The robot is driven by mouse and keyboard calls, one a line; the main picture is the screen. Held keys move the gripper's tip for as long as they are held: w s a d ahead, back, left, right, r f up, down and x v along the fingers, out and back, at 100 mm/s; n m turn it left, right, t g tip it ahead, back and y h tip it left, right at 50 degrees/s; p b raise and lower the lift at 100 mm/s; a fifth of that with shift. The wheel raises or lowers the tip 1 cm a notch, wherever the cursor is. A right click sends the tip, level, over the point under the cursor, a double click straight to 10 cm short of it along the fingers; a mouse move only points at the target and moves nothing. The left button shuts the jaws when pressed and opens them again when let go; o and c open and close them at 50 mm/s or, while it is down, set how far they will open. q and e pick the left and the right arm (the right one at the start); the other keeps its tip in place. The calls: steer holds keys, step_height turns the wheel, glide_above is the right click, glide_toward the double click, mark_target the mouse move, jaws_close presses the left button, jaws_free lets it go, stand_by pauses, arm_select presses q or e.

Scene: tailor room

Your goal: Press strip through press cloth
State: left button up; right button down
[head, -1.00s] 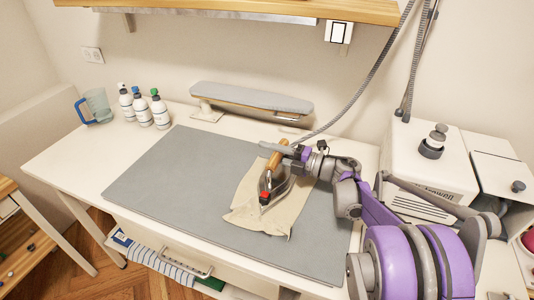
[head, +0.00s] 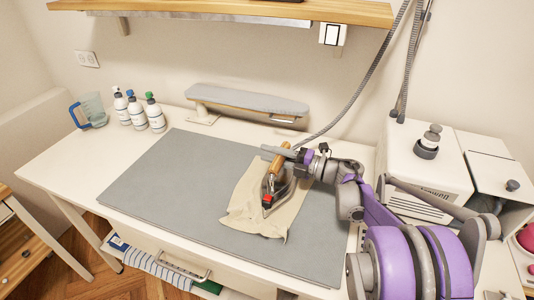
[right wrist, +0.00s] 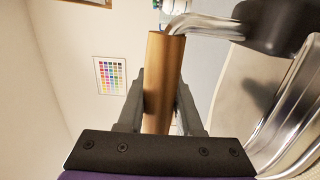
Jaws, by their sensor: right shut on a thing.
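The iron (head: 270,190) rests on, or just over, the beige press cloth (head: 258,219) on the grey pressing mat. I cannot tell if its sole touches the cloth. My right gripper (head: 283,156) is shut on the iron's wooden handle. My left gripper is not in view.
The grey mat (head: 165,185) is bare left of the cloth. A small sleeve board (head: 246,100) stands behind it. Several bottles (head: 135,112) and a jug (head: 90,110) stand at the back left. A steam station (head: 425,172) stands at right; a hose (head: 362,92) hangs above.

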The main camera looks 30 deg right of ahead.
steer(key=shift+v, duration=0.95)
steer(key=shift+d+r, duration=0.1)
steer(key=shift+r, duration=0.05)
